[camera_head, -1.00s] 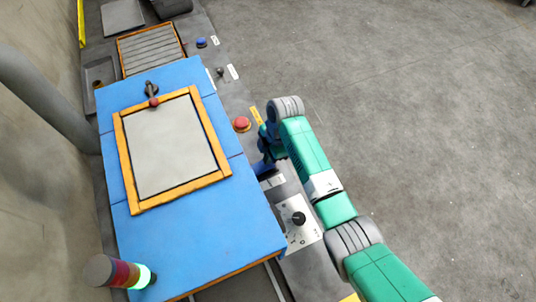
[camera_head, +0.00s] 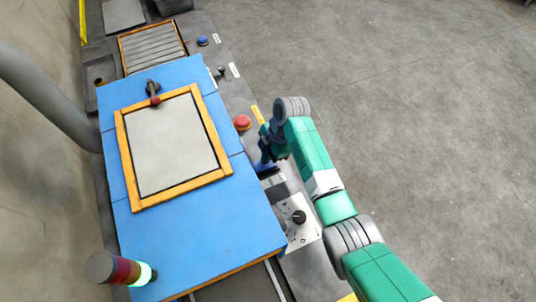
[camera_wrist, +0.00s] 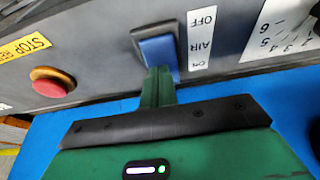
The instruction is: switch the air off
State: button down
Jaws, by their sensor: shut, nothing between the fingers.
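The air switch (camera_wrist: 158,52) is a blue rocker in a dark frame on the grey panel. Its white label (camera_wrist: 202,38) reads OFF at the top of the wrist view, AIR in the middle and ON at the bottom. My gripper (camera_wrist: 158,76) is shut and empty. Its green fingertips are at the rocker's lower end, on the ON side, and overlap it in the view. I cannot tell whether they touch it or which way the rocker is tilted. In the head view my gripper (camera_head: 265,158) is over the panel beside the blue cabinet, partly covering the switch.
A red stop button (camera_wrist: 50,82) with a yellow label (camera_wrist: 25,48) lies left of the switch in the wrist view. A black dial (camera_head: 299,217) sits on a white plate nearby. The blue cabinet (camera_head: 220,220) borders the panel. Open floor (camera_head: 420,110) lies to the right.

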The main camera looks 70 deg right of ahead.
jog(key=p+v, duration=0.5)
jog(key=shift+w+a+r, duration=0.3)
jog(key=shift+w+a, duration=0.05)
jog(key=shift+a, duration=0.05)
jog(key=s+d+r, duration=0.3)
jog(key=r, duration=0.4)
jog(key=shift+s+d, duration=0.35)
jog(key=shift+r, duration=0.2)
